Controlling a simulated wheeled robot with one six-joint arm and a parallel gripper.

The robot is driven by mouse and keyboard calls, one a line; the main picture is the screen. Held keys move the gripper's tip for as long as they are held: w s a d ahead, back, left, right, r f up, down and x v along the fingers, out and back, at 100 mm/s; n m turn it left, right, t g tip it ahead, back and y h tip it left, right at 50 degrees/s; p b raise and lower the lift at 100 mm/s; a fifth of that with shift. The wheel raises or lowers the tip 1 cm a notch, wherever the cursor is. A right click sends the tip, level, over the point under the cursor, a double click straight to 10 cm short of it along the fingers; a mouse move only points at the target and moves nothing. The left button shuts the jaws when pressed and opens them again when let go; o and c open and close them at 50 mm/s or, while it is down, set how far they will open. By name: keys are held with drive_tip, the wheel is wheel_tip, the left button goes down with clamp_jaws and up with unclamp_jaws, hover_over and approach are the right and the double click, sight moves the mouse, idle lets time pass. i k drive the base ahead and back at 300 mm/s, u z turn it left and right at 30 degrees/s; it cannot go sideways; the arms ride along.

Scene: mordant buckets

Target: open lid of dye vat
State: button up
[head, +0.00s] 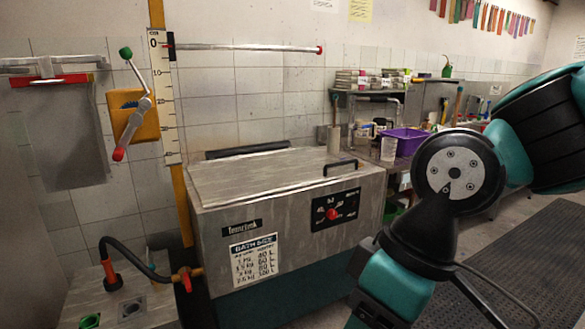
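The dye vat (285,235) is a grey metal box with a control panel and a red knob (333,213) on its front. A label reading "BATH SIZE" is on its front face. Its flat metal lid (262,172) lies shut on top. A black bar handle (340,164) stands at the lid's right front edge. A dark bar (246,150) runs along the back of the lid. My teal and black arm fills the right side of the view, right of the vat. My gripper is not in view.
A crank (139,105) on a yellow post and a horizontal rod (245,47) are behind the vat. A hose with a red valve (186,275) is at lower left. A shelf with a purple bin (405,142) stands behind right. A dark floor mat (520,250) lies at right.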

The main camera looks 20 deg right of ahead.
sight(240, 173)
drive_tip(key=i, duration=1.95)
drive_tip(key=z, duration=1.4)
drive_tip(key=i, duration=0.45)
drive_tip(key=u, duration=1.7)
